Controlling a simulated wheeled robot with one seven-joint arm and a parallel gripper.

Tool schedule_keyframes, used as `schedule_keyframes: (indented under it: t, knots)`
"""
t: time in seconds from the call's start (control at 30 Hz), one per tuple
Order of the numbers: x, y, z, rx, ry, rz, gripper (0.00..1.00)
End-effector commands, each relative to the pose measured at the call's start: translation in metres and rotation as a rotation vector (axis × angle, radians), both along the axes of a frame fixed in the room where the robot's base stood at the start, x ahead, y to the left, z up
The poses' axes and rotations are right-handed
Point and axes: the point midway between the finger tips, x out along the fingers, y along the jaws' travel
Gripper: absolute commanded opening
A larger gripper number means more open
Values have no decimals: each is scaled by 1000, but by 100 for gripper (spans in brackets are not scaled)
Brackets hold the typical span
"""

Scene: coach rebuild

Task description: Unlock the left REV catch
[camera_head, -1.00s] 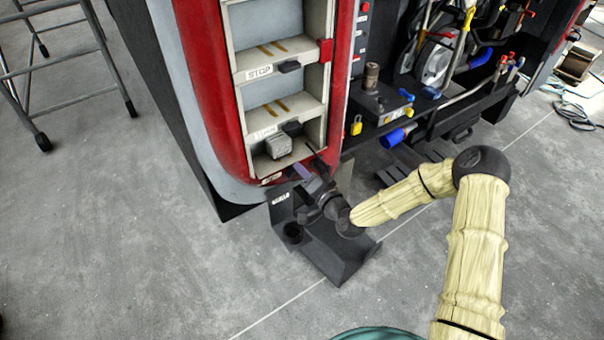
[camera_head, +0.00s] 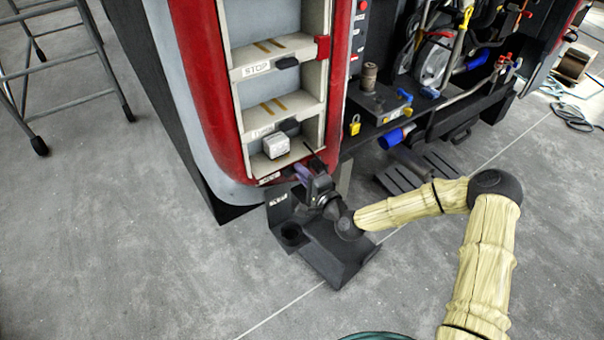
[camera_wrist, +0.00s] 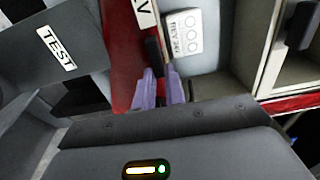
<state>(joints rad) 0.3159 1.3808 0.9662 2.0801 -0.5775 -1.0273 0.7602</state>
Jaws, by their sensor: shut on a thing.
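My gripper (camera_head: 303,172) is at the bottom edge of the red-framed cabinet, low in the head view. In the wrist view its two purple fingers (camera_wrist: 160,78) are close together around a small dark piece, which I take to be the REV catch (camera_wrist: 153,50). The catch sits on the red edge, beside a white label whose visible letter is V (camera_wrist: 143,10). The fingers hide its lower part, and I cannot tell its lock position. In the head view the gripper hides the catch.
A pale block with round marks (camera_wrist: 184,35) sits close right of the fingers; it also shows in the head view (camera_head: 276,145). A dark bracket marked TEST (camera_wrist: 57,48) stands close on the left. Open floor (camera_head: 130,240) lies at the left.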

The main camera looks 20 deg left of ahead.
Motion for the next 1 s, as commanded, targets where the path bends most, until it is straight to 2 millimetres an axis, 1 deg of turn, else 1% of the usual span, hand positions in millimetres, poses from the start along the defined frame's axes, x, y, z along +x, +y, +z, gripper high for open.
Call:
schedule_keyframes:
  t: [0.27, 0.3, 0.37, 0.4, 0.67, 0.77, 0.87, 1.0]
  knots:
    - [0, -1, -2, -2, 4, -2, 0]
    - [0, -1, -2, -2, 4, -2, 20]
    - [0, -1, -2, -2, 3, -2, 31]
    - [0, -1, -2, -2, 3, -2, 34]
    - [0, 0, -1, -2, 1, 0, 34]
    - [-3, -3, -1, -2, 1, 0, 34]
    - [-8, -10, -1, -2, 1, -1, 34]
    - [-23, -28, -1, -2, 2, -1, 34]
